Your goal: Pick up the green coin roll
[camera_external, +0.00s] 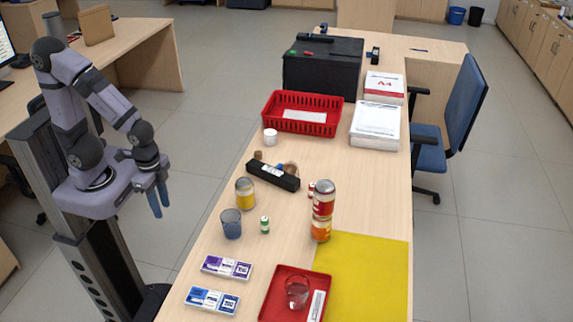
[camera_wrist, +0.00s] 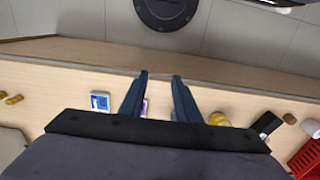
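The green coin roll (camera_external: 265,225) is a small upright cylinder with a green and white wrapper. It stands on the wooden counter in the external view, just right of a blue tumbler (camera_external: 231,224). I cannot make it out in the wrist view, where my gripper body covers much of the counter. My gripper (camera_external: 158,199) hangs off the counter's left side, well away from the roll, with its fingers pointing down. In the wrist view the two fingers of my gripper (camera_wrist: 160,76) are apart, with nothing held between them.
In front are card packs (camera_external: 226,267) and a red tray (camera_external: 270,300) holding a glass. A yellow mat (camera_external: 375,270) lies right. A red basket (camera_external: 302,127) stands farther back.

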